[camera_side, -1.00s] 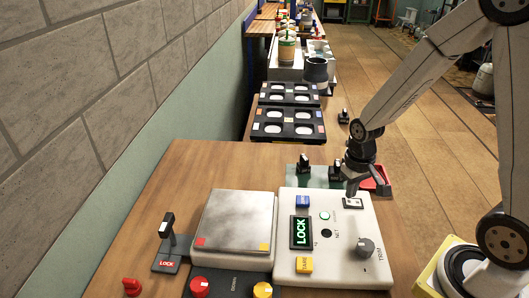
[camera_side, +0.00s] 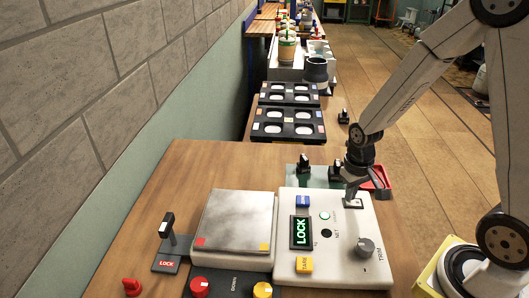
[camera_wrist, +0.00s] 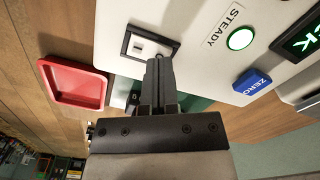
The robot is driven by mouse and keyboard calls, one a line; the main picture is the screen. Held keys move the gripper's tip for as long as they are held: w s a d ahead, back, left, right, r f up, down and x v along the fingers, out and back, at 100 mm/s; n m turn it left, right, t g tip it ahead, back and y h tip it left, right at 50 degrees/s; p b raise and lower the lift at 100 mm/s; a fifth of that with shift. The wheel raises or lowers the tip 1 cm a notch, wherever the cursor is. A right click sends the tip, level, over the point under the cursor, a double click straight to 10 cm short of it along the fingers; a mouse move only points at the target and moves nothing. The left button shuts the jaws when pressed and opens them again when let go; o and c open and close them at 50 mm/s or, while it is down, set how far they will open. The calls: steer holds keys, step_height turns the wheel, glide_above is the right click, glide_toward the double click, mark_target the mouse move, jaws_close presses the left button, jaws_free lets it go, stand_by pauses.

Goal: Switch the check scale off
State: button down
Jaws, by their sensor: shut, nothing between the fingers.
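The check scale has a white console (camera_side: 348,268) with a steel weighing plate (camera_side: 236,220) to its left. Its display (camera_side: 301,232) is lit green and reads LOCK. The rocker switch (camera_wrist: 148,46) sits in a black-framed plate near the console's far right corner; my gripper hides much of it in the side view. My gripper (camera_wrist: 158,62) is shut and empty, its fingertips at the edge of the switch plate. I cannot tell whether they touch it. The steady lamp (camera_wrist: 240,39) is lit green.
A blue ZERO button (camera_wrist: 252,82), a yellow TARE button (camera_side: 304,265) and a grey TRIM knob (camera_side: 365,247) are on the console. A red tray (camera_wrist: 75,84) lies beside it. A black lock lever (camera_side: 168,226) stands left of the plate.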

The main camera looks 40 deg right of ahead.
steer(key=shift+f, duration=0.45)
stand_by(0.3)
steer(key=shift+r, duration=3.55)
steer(key=shift+s+a+f+n+t, duration=0.1)
steer(key=shift+s+a+n+t, duration=0.4)
steer(key=shift+a, duration=0.55)
steer(key=shift+s+a+n+t, duration=0.35)
steer(key=shift+a+n, duration=0.15)
steer(key=shift+a, duration=0.55)
steer(key=shift+s+a+f+n+t, duration=0.1)
steer(key=shift+s+a+n+t, duration=0.4)
steer(key=shift+a, duration=0.55)
